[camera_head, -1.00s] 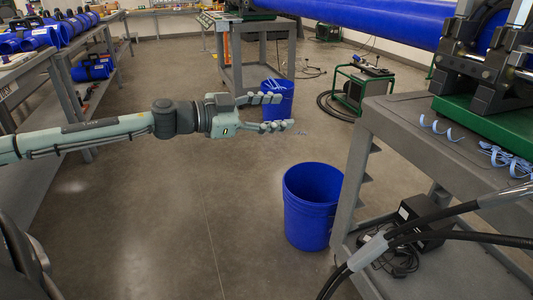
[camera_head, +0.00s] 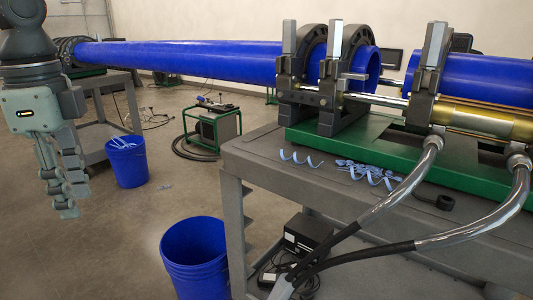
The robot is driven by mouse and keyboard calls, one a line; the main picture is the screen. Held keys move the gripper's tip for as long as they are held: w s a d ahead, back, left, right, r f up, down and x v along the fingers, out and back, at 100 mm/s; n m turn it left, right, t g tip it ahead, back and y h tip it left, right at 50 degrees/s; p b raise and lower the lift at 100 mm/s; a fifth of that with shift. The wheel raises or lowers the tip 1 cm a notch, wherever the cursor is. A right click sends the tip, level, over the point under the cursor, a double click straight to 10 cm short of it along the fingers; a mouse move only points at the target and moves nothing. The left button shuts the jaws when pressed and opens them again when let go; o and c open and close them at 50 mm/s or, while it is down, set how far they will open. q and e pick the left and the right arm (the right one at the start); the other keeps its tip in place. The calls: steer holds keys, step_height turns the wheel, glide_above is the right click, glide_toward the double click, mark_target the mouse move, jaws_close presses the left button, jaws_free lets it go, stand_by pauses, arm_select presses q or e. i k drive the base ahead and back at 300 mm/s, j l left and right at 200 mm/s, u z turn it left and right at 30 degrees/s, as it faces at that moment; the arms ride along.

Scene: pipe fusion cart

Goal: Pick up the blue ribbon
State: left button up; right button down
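Light-blue curled ribbon lies on the grey cart top in front of the green machine base. One loose curl of blue ribbon (camera_head: 301,158) lies on the left, and a tangled pile of ribbon (camera_head: 372,174) lies to its right. My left gripper (camera_head: 72,202) hangs fingers down at the far left, well away from the ribbon and left of the cart. Its two fingers look apart and empty, seen at an angle. My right gripper is not in view.
The cart (camera_head: 262,165) carries a fusion machine with clamps around a long blue pipe (camera_head: 200,60). Hoses (camera_head: 425,170) cross the cart's front right. A blue bucket (camera_head: 195,255) stands on the floor left of the cart, and another bucket (camera_head: 126,163) stands farther back.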

mark_target(294, 155)
steer(key=i+j+z, duration=0.1)
steer(key=j, duration=0.25)
steer(key=i+j+z, duration=0.1)
steer(key=j, duration=0.25)
steer(key=i+j+z, duration=0.1)
steer(key=i+j, duration=0.15)
steer(key=i+l+z, duration=0.1)
steer(key=z, duration=0.35)
steer(key=i+z, duration=0.2)
steer(key=z, duration=0.25)
steer(key=i+l+z, duration=0.1)
steer(key=z, duration=0.4)
